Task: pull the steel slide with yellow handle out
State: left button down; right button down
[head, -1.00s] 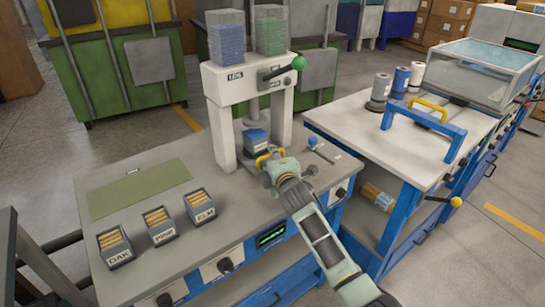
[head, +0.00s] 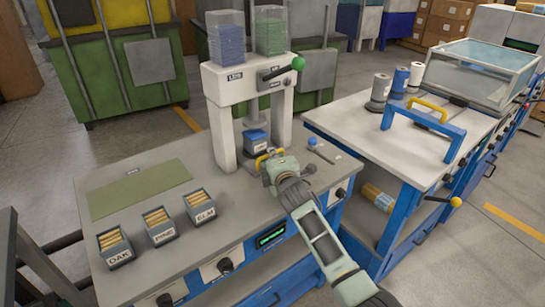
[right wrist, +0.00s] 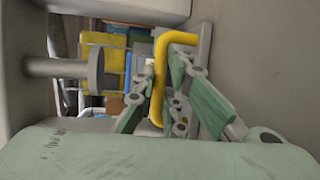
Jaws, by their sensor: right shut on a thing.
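The yellow handle (head: 262,160) of the steel slide shows at the foot of the white press (head: 226,120) in the head view. In the right wrist view the handle (right wrist: 158,80) is a yellow bar between the green fingers. My right gripper (head: 268,164) is shut on it; it also fills the right wrist view (right wrist: 163,95). The slide's plate is mostly hidden behind the gripper. A blue box (head: 256,142) stands on the slide inside the press. My left gripper is not in view.
Boxes marked OAK (head: 114,247), PINE (head: 159,227) and ELM (head: 201,206) stand on the grey bench (head: 230,207). A small blue-tipped lever (head: 316,145) is right of the press. A second bench (head: 350,120) with a blue frame stands to the right.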

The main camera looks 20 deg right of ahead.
jog(key=shift+s+d+p, duration=0.15)
jog(key=shift+s+p, duration=0.15)
jog(key=shift+p, duration=0.15)
jog(key=s+p, duration=0.1)
jog(key=s, duration=0.1)
jog(key=s+d+p, duration=0.1)
jog(key=s+p, duration=0.1)
jog(key=s+d+p, duration=0.1)
jog(key=s, duration=0.1)
jog(key=shift+d+r+p, duration=0.1)
jog(key=shift+r+p, duration=0.05)
jog(key=shift+p, duration=0.15)
jog(key=s+p, duration=0.1)
jog(key=s, duration=0.1)
jog(key=s+d+p, duration=0.1)
jog(key=s, duration=0.1)
jog(key=s+d+p, duration=0.1)
jog(key=s, duration=0.2)
jog(key=shift+d, duration=0.25)
jog(key=shift+s+d, duration=0.2)
jog(key=shift+s, duration=0.35)
jog(key=shift+f, duration=0.3)
